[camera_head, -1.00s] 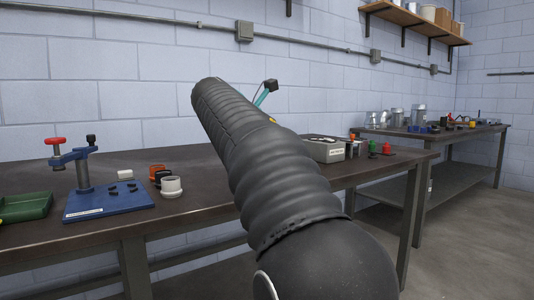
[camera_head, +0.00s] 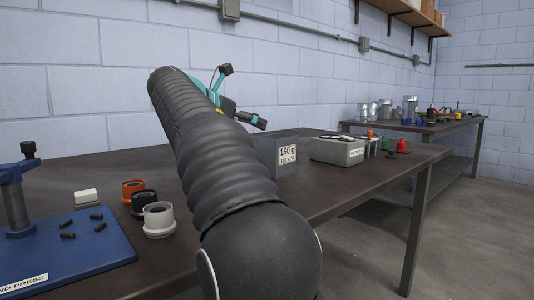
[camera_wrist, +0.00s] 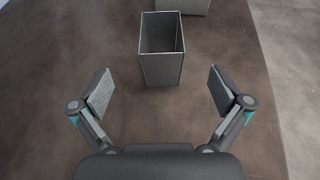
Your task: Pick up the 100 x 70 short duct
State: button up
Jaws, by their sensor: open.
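The short duct (camera_wrist: 161,71) is a grey, open-topped rectangular sleeve standing upright on the brown bench in the wrist view. In the head view the duct (camera_head: 284,170) shows just right of my arm, with a white label reading 160 g and, as far as I can read, 100 x 70; its left part is hidden by the arm. My gripper (camera_wrist: 162,92) is open and empty, its two pads wide apart on either side of the duct's line. The duct stands ahead of the pads, not between them. In the head view my arm hides most of the gripper.
A grey box with a label (camera_head: 338,152) stands behind the duct to the right. Red and green items (camera_head: 395,147) stand beyond it. Orange, black and white cups (camera_head: 158,217) and a blue hand press (camera_head: 70,250) are left of my arm. The bench's right edge is near.

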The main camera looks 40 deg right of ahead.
aim_at(278, 141)
jog(key=b+x, duration=0.1)
jog(key=x, duration=0.3)
jog(key=b+x, duration=0.1)
jog(key=x, duration=0.4)
jog(key=f+b+x, duration=0.1)
jog(key=x, duration=0.3)
jog(key=shift+s+f, duration=0.1)
jog(key=shift+d, duration=0.2)
jog(key=c, duration=1.3)
